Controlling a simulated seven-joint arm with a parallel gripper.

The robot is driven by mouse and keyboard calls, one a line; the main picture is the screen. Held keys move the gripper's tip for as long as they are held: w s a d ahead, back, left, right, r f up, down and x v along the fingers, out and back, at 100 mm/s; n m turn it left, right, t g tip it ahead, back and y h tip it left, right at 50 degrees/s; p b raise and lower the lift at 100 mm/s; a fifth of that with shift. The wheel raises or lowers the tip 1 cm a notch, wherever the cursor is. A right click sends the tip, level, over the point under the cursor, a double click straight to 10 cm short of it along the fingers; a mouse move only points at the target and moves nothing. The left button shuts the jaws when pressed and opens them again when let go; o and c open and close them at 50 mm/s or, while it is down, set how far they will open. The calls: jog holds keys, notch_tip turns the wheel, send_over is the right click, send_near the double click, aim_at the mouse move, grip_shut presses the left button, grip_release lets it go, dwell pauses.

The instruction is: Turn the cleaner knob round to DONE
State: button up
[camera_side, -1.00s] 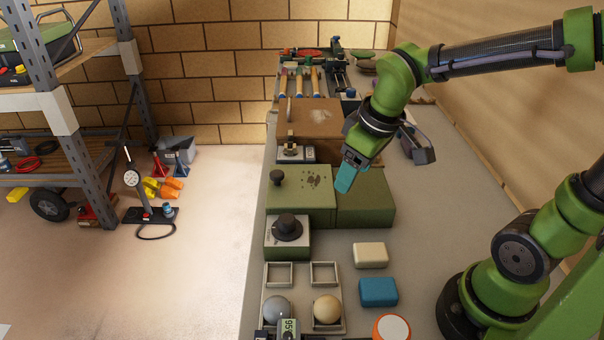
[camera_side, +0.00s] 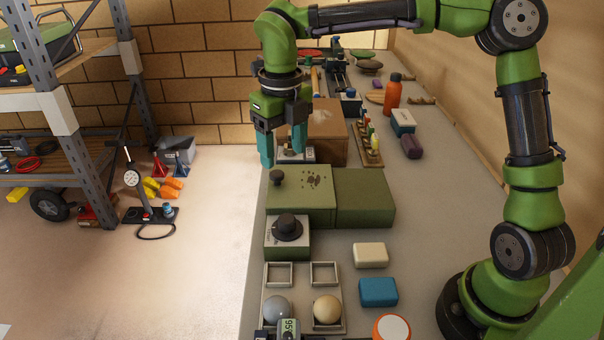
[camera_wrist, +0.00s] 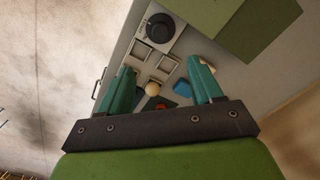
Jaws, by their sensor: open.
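A black round knob (camera_side: 288,227) sits on a small green box with a pale dial face (camera_side: 273,236) at the bench's left edge. Lettering on the dial is too small to read, so I cannot tell where the knob points. The knob also shows in the wrist view (camera_wrist: 159,27), at the top, beyond the fingertips. My gripper (camera_side: 283,150) is open and empty, with teal fingers pointing down. In the side view it is above and behind the knob, past the larger green box, apart from the knob. The wrist view shows both fingers (camera_wrist: 160,75) spread.
A larger green box (camera_side: 310,207) with a small black knob (camera_side: 277,178) stands between my gripper and the dial. In front is a tray (camera_side: 303,297) with two balls. A cream block (camera_side: 370,255) and blue block (camera_side: 378,291) lie right.

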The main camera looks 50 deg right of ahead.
aim_at(287, 218)
jog(key=shift+n, duration=0.4)
notch_tip(287, 218, down, 17)
jog(key=shift+s, duration=0.1)
jog(key=c, duration=1.1)
jog(key=shift+o, duration=0.2)
